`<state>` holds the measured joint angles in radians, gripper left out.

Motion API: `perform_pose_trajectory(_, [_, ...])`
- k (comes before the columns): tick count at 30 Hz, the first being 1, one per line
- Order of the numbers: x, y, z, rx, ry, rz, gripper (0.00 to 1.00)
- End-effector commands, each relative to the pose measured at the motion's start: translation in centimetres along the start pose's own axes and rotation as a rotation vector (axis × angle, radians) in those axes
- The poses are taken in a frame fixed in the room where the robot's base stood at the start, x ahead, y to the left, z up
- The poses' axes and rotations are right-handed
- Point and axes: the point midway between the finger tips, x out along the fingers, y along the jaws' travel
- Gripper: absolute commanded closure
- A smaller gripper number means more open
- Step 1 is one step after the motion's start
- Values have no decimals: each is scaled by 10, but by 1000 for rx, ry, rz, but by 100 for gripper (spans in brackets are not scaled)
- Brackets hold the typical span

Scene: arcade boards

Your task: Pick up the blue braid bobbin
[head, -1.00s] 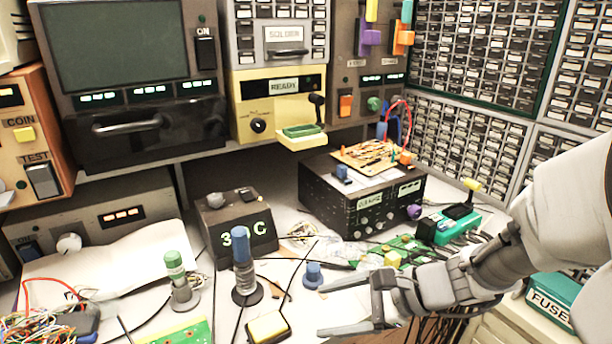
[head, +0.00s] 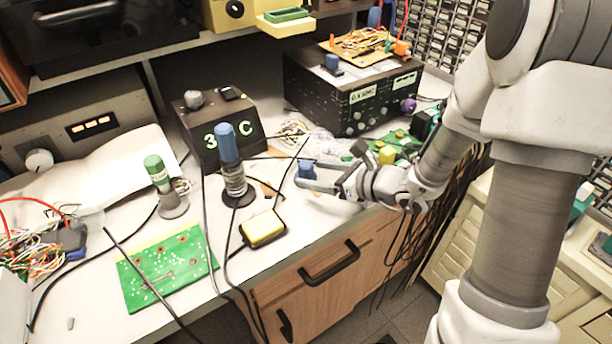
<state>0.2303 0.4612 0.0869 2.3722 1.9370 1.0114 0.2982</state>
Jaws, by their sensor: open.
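The small blue braid bobbin (head: 305,169) stands on the bench top near its front edge, right of the tall blue-handled tool. My gripper (head: 310,178) reaches in from the right, low over the bench, with its jaws open. The near finger passes in front of the bobbin's lower part. The far finger is mostly hidden behind or beside it. The bobbin appears to be between the fingers; I cannot tell whether either one touches it.
The blue-handled tool (head: 228,150) stands upright in its coil holder to the left, with a green-topped one (head: 157,174) beyond. A yellow-topped pad (head: 263,228) and black cables lie in front. A dark instrument box (head: 350,100) stands behind.

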Motion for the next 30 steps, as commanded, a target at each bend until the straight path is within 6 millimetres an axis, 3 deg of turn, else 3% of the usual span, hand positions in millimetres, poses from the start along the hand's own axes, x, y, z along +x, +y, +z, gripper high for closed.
perform_pose_trajectory(3, [15, 0, -1, 0, 1, 1, 22])
perform_pose_trajectory(8, [24, -1, 0, -1, 0, 0, 22])
perform_pose_trajectory(18, [68, -5, 2, -1, 1, 1, 22])
perform_pose_trajectory(26, [72, -5, 2, -2, 0, 0, 22])
perform_pose_trajectory(27, [72, -5, 2, -1, 1, 0, 24])
perform_pose_trajectory(30, [72, -5, 2, -1, 1, 0, 42])
